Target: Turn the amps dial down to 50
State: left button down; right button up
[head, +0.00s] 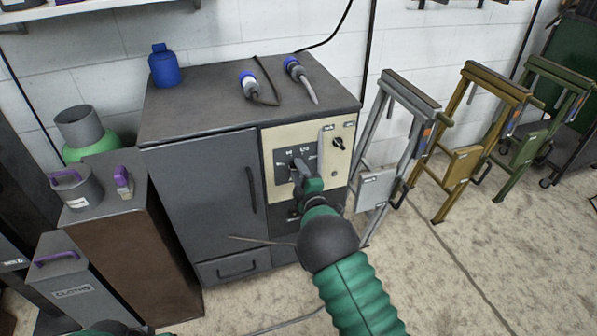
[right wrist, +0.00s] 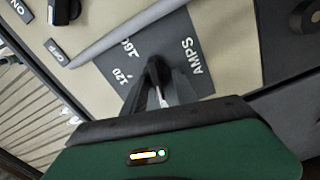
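The amps dial sits on a dark scale plate (head: 281,158) on the beige front panel of the grey cabinet. The plate also shows in the right wrist view (right wrist: 185,45), with "AMPS", "120" and "160" readable. My right gripper (head: 298,168) is at this plate, and its dark fingers (right wrist: 156,75) point at it close together. The fingers cover the dial's knob, so its setting and whether they grip it cannot be told. Part of my left arm shows at the bottom left edge of the head view; its fingers are not clear.
A black switch knob (head: 338,142) is at the panel's upper right. Folding stands (head: 398,130) are to the right.

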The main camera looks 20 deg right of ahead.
jog(key=shift+s+d+r, duration=0.1)
jog(key=s+p, duration=0.4)
jog(key=s, duration=1.2)
jog(key=shift+s+d, duration=0.25)
jog(key=shift+s, duration=0.1)
